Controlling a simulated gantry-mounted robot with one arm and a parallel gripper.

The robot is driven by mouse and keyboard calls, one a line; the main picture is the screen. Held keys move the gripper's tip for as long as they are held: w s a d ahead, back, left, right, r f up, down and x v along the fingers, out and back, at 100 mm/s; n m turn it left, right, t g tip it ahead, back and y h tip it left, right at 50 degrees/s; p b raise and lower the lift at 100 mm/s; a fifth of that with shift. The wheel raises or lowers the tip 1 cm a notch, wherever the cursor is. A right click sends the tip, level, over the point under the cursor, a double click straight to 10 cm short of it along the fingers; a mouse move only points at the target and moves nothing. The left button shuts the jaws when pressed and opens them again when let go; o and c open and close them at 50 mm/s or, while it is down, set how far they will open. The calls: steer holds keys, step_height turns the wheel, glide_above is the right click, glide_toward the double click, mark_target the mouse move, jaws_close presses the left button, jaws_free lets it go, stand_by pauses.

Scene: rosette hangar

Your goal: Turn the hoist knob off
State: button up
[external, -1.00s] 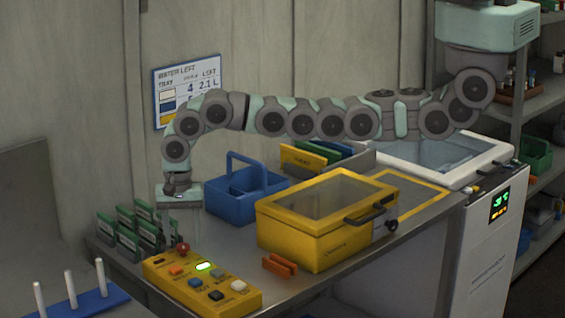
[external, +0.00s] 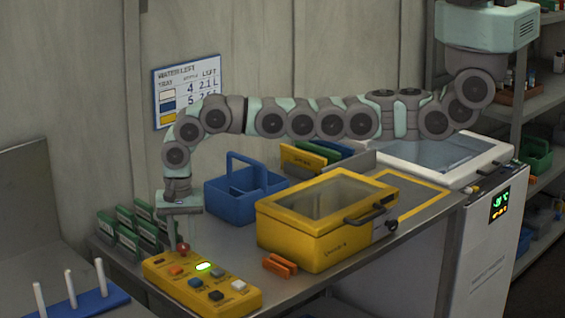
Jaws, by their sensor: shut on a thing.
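The yellow control box (external: 240,297) lies at the front left of the bench. The fingers are small and partly hidden against the background.
Green cards in racks (external: 130,240) stand left of my gripper. A blue divided caddy (external: 245,207) and a yellow lidded box (external: 315,240) stand to the right. A small orange piece (external: 280,265) lies between the two yellow boxes. A blue peg base (external: 88,307) is lower left.

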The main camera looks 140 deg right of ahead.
jaws_close()
steer(key=shift+a+p, duration=0.1)
steer(key=shift+p, duration=0.2)
steer(key=shift+w+r+n+p, duration=0.1)
steer(key=shift+n+p, duration=0.45)
steer(key=shift+n, duration=0.05)
steer(key=shift+n+p, duration=0.55)
steer(key=shift+n, duration=0.45)
steer(key=n, duration=0.8)
steer(key=shift+n+b, duration=0.3)
